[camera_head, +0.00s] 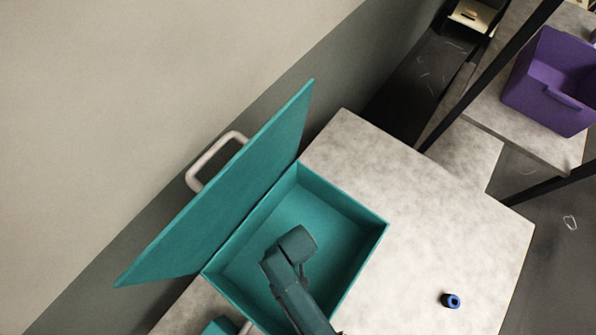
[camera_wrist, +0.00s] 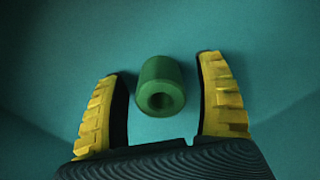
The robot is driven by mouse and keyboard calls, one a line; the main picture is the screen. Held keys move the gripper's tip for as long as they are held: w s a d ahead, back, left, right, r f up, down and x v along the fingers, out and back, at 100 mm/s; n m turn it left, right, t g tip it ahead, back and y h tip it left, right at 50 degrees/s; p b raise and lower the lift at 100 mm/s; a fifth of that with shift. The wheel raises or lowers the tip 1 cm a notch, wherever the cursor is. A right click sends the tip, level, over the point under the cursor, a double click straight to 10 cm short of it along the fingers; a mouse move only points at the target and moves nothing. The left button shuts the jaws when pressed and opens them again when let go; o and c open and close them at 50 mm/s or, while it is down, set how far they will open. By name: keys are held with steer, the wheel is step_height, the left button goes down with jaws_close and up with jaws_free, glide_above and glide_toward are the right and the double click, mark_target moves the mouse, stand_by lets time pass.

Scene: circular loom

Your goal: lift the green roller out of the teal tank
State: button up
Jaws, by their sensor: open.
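The teal tank (camera_head: 341,208) stands on the pale table with its lid (camera_head: 225,190) swung up on the left. My arm reaches down into the tank in the head view, where my fingers and the roller are hidden. In the wrist view the green roller (camera_wrist: 161,86), a short hollow cylinder, lies on the teal tank floor (camera_wrist: 260,40). My gripper (camera_wrist: 160,82) is open, with one yellow-padded finger on each side of the roller. A gap shows between the roller and each finger. Nothing is held.
A small blue and dark ring-shaped piece (camera_head: 451,300) lies on the pale table (camera_head: 430,230) to the right of the tank. A purple bin (camera_head: 545,85) stands on a shelf at upper right, behind dark posts. The table between is clear.

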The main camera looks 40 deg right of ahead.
steer(key=c, duration=1.3)
step_height(320, 180, up, 10)
steer(key=p, duration=0.2)
